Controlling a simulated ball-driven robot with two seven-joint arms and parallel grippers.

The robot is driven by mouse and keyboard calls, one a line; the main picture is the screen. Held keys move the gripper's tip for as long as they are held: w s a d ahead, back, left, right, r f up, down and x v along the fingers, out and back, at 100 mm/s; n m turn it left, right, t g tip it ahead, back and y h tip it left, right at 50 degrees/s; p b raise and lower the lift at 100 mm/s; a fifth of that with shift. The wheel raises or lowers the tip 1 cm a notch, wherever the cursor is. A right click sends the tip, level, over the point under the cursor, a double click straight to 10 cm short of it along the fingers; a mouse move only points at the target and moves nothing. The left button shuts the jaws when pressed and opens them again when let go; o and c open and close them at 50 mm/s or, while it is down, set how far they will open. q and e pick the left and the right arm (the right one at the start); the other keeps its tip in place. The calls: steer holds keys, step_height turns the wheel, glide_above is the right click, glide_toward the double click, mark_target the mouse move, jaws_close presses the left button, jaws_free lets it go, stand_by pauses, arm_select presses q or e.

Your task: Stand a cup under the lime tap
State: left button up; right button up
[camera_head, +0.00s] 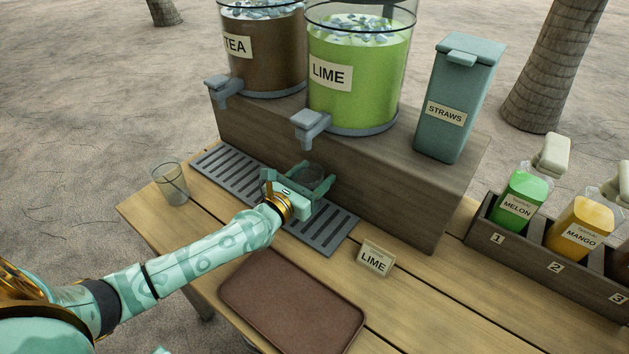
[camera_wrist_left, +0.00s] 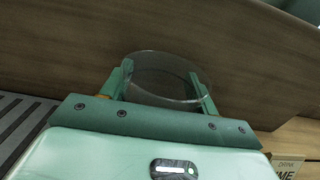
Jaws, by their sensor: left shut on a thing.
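My left gripper (camera_head: 316,180) is shut on a clear cup (camera_head: 311,173), in front of the wooden riser and below the lime tap (camera_head: 309,124). In the left wrist view the clear cup (camera_wrist_left: 165,73) sits between the two fingers, its round rim showing against the wood. I cannot tell whether its base touches the drip tray (camera_head: 322,234) below. The lime dispenser (camera_head: 358,80) holds green drink with ice and stands on the riser. My right gripper is not in view.
A second clear cup (camera_head: 172,186) stands at the table's left. The tea dispenser (camera_head: 262,52), straws box (camera_head: 457,98), a lime card (camera_head: 375,258), a brown tray (camera_head: 292,303) and a rack of syrup bottles (camera_head: 485,220) are around. Bare table lies between card and rack.

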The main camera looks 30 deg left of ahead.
arm_select(q)
steer(key=shift+f, duration=0.25)
steer(key=o, duration=1.1)
steer(key=shift+f, duration=0.1)
steer(key=shift+c, duration=0.2)
steer(key=shift+r, duration=0.35)
steer(key=s, duration=0.4)
steer(key=s+a, duration=0.1)
steer(key=s, duration=0.7)
steer(key=shift+a+f, duration=0.1)
steer(key=shift+a, duration=0.25)
steer(key=shift+w, duration=0.1)
